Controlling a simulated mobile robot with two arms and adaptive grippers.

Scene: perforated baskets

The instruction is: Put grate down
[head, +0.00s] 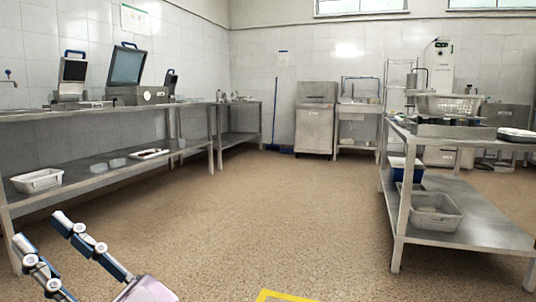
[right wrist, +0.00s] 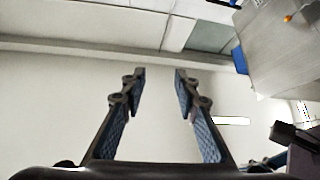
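A grey perforated basket (head: 450,104) stands on the right-hand steel table. Another light basket (head: 432,213) is on that table's lower shelf. A third, white basket (head: 37,181) sits on the left table's lower shelf. I cannot tell which of them is the grate.
The right steel table (head: 500,145) and the long left steel table (head: 110,111) flank a wide clear floor (head: 270,220). A blue bin (head: 407,170) is on the right lower shelf. A yellow strip (head: 282,296) shows at the bottom edge.

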